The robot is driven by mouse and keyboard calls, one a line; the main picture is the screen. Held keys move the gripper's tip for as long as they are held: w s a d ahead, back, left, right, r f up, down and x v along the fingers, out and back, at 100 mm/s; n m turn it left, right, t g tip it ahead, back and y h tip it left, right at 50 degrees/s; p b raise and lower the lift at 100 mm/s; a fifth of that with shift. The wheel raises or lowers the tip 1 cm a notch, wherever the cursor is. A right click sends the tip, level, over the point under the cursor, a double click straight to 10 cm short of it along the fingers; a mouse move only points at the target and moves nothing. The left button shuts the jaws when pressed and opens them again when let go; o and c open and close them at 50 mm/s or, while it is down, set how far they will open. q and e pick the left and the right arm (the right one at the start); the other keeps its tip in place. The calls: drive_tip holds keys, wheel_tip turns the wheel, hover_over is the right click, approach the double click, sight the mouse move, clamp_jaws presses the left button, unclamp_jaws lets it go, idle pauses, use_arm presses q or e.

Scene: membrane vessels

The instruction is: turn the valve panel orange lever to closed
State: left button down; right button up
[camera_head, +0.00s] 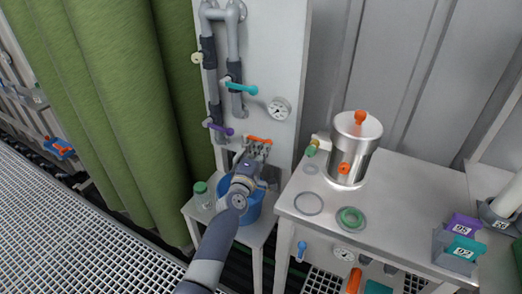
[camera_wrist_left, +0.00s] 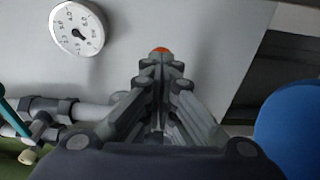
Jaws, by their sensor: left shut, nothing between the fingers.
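The orange lever (camera_head: 259,139) is on the pipework at the lower part of the white valve panel (camera_head: 278,60). In the head view it lies nearly level, pointing right. My left gripper (camera_head: 257,151) is shut and empty, with its fingertips right by the lever. I cannot tell whether they touch it. In the left wrist view the shut fingers (camera_wrist_left: 159,70) point at the panel, and a small orange tip (camera_wrist_left: 160,49) shows just beyond them. The fingers hide the rest of the lever there. My right gripper is not in view.
A teal lever (camera_head: 242,88) and a purple lever (camera_head: 218,128) sit higher on the pipes, beside a gauge (camera_head: 279,108). A blue bucket (camera_head: 252,211) and a green-lidded jar (camera_head: 202,195) stand below. A steel table (camera_head: 410,195) with a vessel (camera_head: 352,150) is at right.

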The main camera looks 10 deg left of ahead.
use_arm(q)
drive_tip(key=s+a, duration=0.2)
drive_tip(key=s, duration=1)
drive_tip(key=s+f+m+g, duration=0.3)
drive_tip(key=s+f, duration=0.3)
drive_tip(key=f, duration=0.6)
drive_tip(key=s+d+f+m+g, duration=0.1)
drive_tip(key=s+f+m+g, duration=0.35)
drive_tip(key=f, duration=0.75)
drive_tip(key=s+f+m+g, duration=0.1)
drive_tip(key=s+f+m, duration=0.1)
drive_tip(key=s+f, duration=0.8)
drive_tip(key=s+a+f+m+g+y, duration=0.1)
drive_tip(key=s+a+f+m+g, duration=0.1)
drive_tip(key=s+f, duration=0.5)
drive_tip(key=s+a+f+m+g, duration=0.3)
drive_tip(key=s+f, duration=0.4)
drive_tip(key=s, duration=0.8)
drive_tip(key=s+a+f+m+g+y, duration=0.1)
drive_tip(key=s+a+f+m+g, duration=0.2)
drive_tip(key=s+f, duration=0.4)
drive_tip(key=s+a+m, duration=0.1)
drive_tip(key=s+a, duration=0.1)
drive_tip(key=s, duration=0.2)
drive_tip(key=shift+s+y, duration=0.2)
drive_tip(key=shift+y, duration=0.1)
